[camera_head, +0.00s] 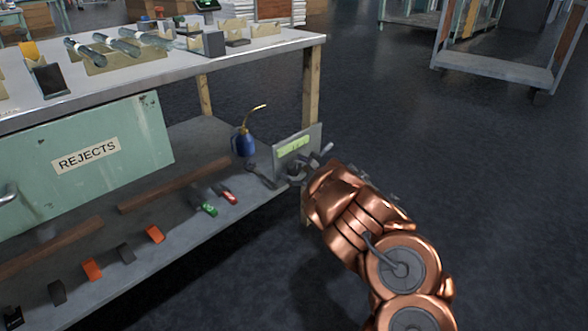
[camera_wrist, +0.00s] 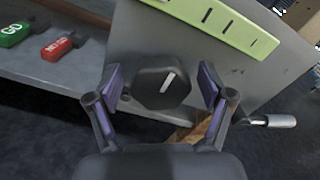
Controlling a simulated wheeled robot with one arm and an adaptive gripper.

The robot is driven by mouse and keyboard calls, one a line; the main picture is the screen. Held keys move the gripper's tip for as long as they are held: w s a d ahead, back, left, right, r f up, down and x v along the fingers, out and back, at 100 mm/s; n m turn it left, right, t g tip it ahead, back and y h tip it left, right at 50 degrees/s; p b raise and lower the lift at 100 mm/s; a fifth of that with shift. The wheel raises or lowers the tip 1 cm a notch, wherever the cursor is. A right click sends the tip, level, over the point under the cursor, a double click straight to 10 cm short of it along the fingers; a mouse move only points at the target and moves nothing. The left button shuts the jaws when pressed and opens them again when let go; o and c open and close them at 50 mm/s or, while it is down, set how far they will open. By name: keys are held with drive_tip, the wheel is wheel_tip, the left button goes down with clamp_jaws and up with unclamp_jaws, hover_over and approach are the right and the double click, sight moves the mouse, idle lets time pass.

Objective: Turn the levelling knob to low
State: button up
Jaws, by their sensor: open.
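The levelling knob (camera_wrist: 150,92) is a dark, many-sided knob with a pale pointer line, on a grey metal plate (camera_wrist: 260,88). In the wrist view the pointer line leans slightly right of straight up. My gripper (camera_wrist: 162,88) is open, with one purple-padded finger on each side of the knob and a visible gap to it. A yellow-green scale strip (camera_wrist: 215,22) with black marks of differing length runs above the knob; its lettering cannot be read. In the head view the plate (camera_head: 308,142) stands at the lower shelf's right end, and my gripper (camera_head: 297,172) is at its lower edge, mostly hiding the knob.
A metal lever with a pale grip (camera_wrist: 268,121) sticks out right of the knob. Red (camera_wrist: 63,45) and green (camera_wrist: 15,33) tags lie on the shelf to the left. A blue oil can (camera_head: 244,143) stands behind the plate.

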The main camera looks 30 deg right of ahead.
drive_tip(key=shift+s, duration=0.1)
drive_tip(key=v, duration=1.1)
drive_tip(key=shift+s, duration=0.4)
drive_tip(key=shift+d, duration=0.15)
